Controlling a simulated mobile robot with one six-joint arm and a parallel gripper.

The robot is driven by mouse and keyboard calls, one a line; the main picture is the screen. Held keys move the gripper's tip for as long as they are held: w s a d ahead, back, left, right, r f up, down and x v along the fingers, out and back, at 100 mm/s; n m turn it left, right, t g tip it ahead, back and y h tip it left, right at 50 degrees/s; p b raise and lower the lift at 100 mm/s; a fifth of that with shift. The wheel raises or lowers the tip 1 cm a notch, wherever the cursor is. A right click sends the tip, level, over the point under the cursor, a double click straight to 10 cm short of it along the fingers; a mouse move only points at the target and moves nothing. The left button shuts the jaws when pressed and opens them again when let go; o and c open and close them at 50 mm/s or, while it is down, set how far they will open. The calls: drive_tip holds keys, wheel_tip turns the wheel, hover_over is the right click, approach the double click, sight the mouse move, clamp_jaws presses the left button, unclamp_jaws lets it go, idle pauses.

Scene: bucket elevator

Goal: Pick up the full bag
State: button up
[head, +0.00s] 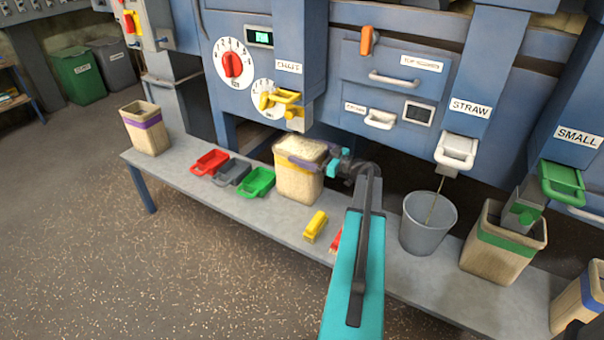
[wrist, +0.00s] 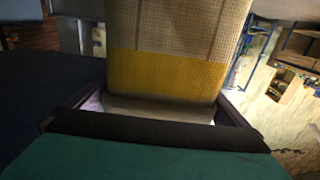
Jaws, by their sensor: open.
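The full bag (head: 298,184) is tan woven cloth with a yellow band, filled to the top with pale grain. It stands upright on the grey bench under the yellow-handled chute. My gripper (head: 303,160) reaches it from the right near its top. One dark finger lies across the near side; the far finger is mostly hidden. In the wrist view the bag (wrist: 175,72) fills the space between the open fingers (wrist: 160,108), its yellow band close to the palm. Whether the fingers touch the cloth I cannot tell.
Red, dark grey and green scoops (head: 232,172) lie left of the bag. A yellow scoop (head: 315,226) lies in front. A grey bucket (head: 428,224) and a green-banded bag (head: 500,243) stand right. A purple-banded bag (head: 146,130) stands at the left end. The chute (head: 297,118) hangs close above.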

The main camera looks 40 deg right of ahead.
drive_tip(key=shift+x, duration=1.55)
drive_tip(key=c, duration=1.7)
drive_tip(key=shift+c, duration=0.3)
drive_tip(key=shift+r, duration=0.2)
drive_tip(key=r+v, duration=0.3)
drive_tip(key=v, duration=1.5)
drive_tip(key=shift+p, duration=0.45)
